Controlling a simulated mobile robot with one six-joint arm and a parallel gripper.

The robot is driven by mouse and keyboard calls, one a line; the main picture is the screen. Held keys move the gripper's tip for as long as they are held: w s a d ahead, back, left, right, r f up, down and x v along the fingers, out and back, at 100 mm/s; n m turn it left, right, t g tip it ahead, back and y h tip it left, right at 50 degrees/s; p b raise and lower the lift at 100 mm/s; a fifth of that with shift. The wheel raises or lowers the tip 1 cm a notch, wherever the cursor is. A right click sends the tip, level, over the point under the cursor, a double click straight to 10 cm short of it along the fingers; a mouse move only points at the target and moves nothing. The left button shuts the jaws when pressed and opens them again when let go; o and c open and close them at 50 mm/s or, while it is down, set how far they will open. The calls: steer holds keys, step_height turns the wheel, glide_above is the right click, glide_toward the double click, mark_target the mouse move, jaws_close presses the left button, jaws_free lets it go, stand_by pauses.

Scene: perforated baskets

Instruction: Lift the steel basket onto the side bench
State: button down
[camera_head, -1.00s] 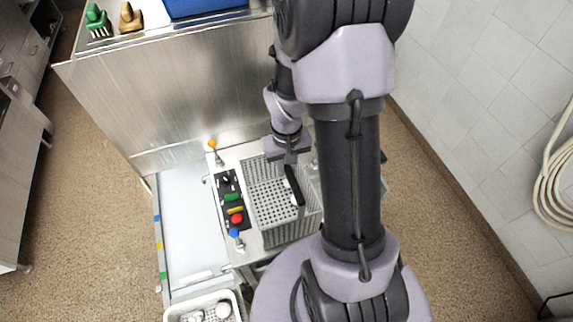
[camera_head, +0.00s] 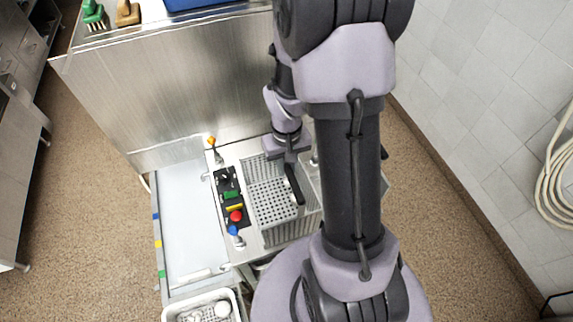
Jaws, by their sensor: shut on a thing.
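The steel basket (camera_head: 270,200) is a grey perforated box, in the middle of the view on a metal unit beside a small control panel. My gripper (camera_head: 297,198) is at the basket's right side, shut on its dark handle or rim. My arm hides the basket's right part, and the fingertips are hard to make out. I cannot tell whether the basket is clear of the surface below.
A control panel (camera_head: 232,195) with coloured buttons and levers stands between basket and bench. A tall steel cabinet (camera_head: 180,90) stands behind, with brushes and a blue tray (camera_head: 200,5) on top. A white basket (camera_head: 205,308) with pale items is at the bottom. Tiled wall at right.

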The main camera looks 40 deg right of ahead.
steer(key=shift+f, duration=0.2)
steer(key=c, duration=1.2)
jaws_free()
steer(key=shift+c, duration=0.2)
step_height(320, 180, up, 18)
steer(key=p, duration=0.4)
steer(key=shift+f, duration=0.25)
steer(key=s+a+f+t+y+b, duration=0.1)
steer(key=s+a+f+t+b, duration=0.2)
steer(key=a+b, duration=0.5)
steer(key=s+a+f+m+t+y+b, duration=0.1)
steer(key=s+a+f+b, duration=0.4)
steer(key=b, duration=0.7)
steer(key=s+a+t, duration=0.1)
steer(key=s+a, duration=0.1)
steer(key=a, duration=0.2)
steer(key=shift+s+t, duration=0.25)
steer(key=shift+t, duration=0.15)
